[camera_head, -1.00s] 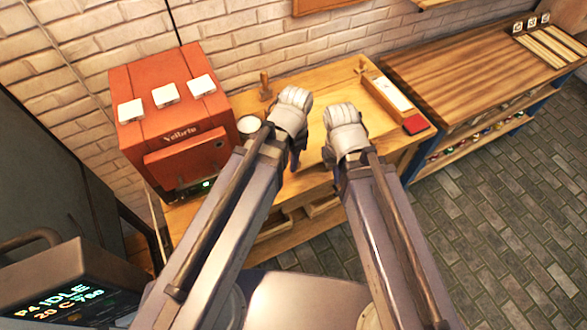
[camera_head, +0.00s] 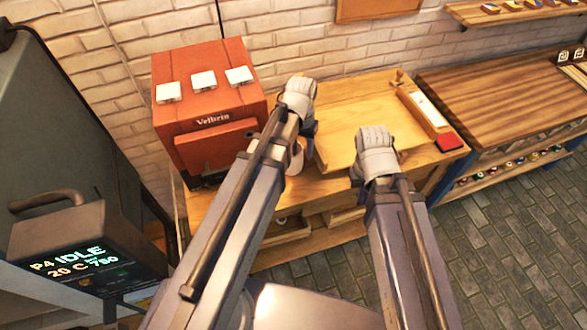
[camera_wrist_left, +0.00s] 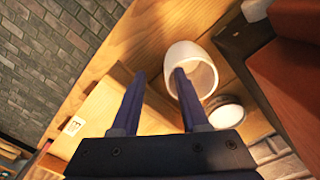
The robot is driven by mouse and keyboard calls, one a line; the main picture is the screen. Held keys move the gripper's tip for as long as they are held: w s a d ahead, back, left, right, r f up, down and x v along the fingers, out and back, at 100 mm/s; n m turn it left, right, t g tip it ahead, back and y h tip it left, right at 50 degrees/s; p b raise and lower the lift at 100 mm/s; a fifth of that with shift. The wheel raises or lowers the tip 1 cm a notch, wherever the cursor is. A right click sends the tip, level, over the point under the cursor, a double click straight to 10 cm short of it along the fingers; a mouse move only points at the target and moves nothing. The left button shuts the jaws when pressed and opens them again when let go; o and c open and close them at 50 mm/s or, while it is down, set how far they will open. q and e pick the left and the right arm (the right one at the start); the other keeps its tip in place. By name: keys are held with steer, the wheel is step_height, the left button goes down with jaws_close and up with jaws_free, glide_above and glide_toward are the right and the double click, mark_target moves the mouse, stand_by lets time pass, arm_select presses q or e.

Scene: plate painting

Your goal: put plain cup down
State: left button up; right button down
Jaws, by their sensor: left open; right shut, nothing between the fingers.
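A plain white cup (camera_wrist_left: 197,62) appears in the left wrist view, its mouth turned toward the camera, over the wooden bench (camera_head: 325,187). In the head view the cup (camera_head: 297,159) is mostly hidden behind my left arm. My left gripper (camera_wrist_left: 158,76) is open. One finger overlaps the cup's mouth; whether it is inside or only in front, I cannot tell. The other finger is well clear of the cup. My left gripper (camera_head: 309,128) is over the bench beside the red machine in the head view. My right gripper (camera_head: 362,178) is shut and empty near the bench's front.
The red machine (camera_head: 213,125) stands at the bench's left. A round pale-rimmed container (camera_wrist_left: 226,112) sits close to the cup. A long narrow tray (camera_head: 424,112) and a red pad (camera_head: 449,142) lie at the right. A dark unit with a display (camera_head: 85,250) is at the lower left.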

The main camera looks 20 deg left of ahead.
mark_target(301, 164)
arm_select(q)
steer(key=shift+w+a+f+b, duration=0.4)
steer(key=shift+w+a+f, duration=0.15)
steer(key=shift+f, duration=0.1)
step_height(301, 164, down, 3)
steer(key=b, duration=0.2)
steer(key=shift+a+r+b, duration=0.1)
steer(key=shift+b, duration=0.3)
steer(key=f+b, duration=0.5)
steer(key=shift+w+d+f, duration=0.1)
steer(key=shift+w+d, duration=0.25)
jaws_close()
stand_by(0.7)
